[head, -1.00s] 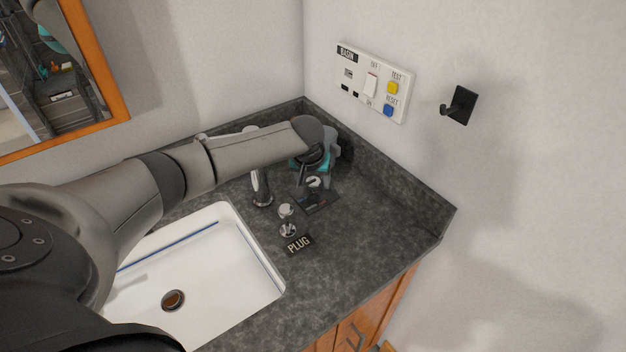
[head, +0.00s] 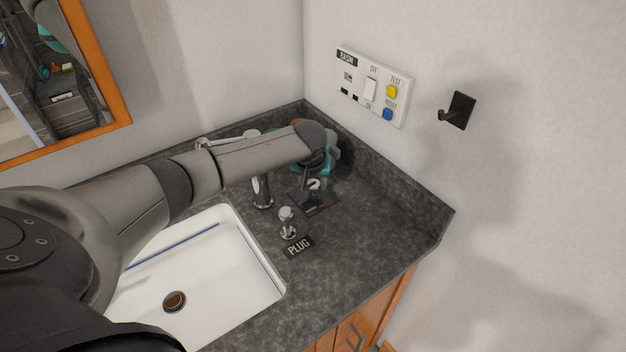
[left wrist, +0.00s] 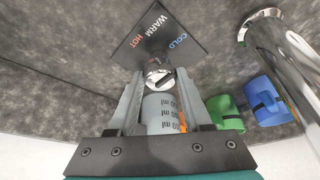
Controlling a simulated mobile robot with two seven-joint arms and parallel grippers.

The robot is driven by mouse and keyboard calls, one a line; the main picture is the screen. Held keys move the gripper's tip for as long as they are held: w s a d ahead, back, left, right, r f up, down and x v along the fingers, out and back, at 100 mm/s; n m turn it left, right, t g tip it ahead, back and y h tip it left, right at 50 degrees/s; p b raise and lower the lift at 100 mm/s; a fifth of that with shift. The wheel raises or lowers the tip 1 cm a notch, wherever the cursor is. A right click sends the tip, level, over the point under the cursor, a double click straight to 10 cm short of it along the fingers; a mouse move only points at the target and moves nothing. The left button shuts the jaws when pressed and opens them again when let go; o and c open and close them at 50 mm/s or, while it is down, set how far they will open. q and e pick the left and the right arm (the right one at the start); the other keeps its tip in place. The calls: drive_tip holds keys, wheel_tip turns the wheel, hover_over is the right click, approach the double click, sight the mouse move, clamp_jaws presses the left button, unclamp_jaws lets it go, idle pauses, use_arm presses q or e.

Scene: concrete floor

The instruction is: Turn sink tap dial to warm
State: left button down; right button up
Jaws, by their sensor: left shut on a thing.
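The chrome tap dial (left wrist: 160,74) stands at a dark label plate (left wrist: 150,36) printed COLD, WARM and HOT. My left gripper (left wrist: 160,78) has its two fingers on either side of the dial and is shut on it. A dark mark shows on the dial, but I cannot tell which word it points to. In the head view the dial (head: 314,184) and plate (head: 320,205) are to the right of the chrome spout (head: 262,190), partly covered by my left gripper (head: 309,186). My right gripper is not in view.
A grey measuring cup (left wrist: 163,113), green item (left wrist: 226,113) and blue item (left wrist: 265,101) stand near the backsplash. The spout (left wrist: 290,60) is close beside my gripper. A plug knob (head: 287,214), white basin (head: 215,275) and wall switch panel (head: 372,84) also show. The front-right counter is clear.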

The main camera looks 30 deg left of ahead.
use_arm(q)
drive_tip(key=n+p, duration=0.2)
drive_tip(key=shift+d+r+g+y+p, duration=0.15)
drive_tip(key=shift+g+y+p, duration=0.15)
drive_tip(key=shift+p, duration=0.05)
drive_tip(key=shift+n+p, duration=0.5)
drive_tip(key=shift+n, duration=0.3)
drive_tip(key=shift+d+f+n+g+y, duration=0.15)
drive_tip(key=shift+n+g+y, duration=0.4)
drive_tip(key=shift+n, duration=0.55)
drive_tip(key=shift+w+f+n+g, duration=0.1)
drive_tip(key=shift+n+g, duration=0.25)
drive_tip(key=shift+n, duration=0.75)
drive_tip(key=shift+c, duration=1.7)
unclamp_jaws()
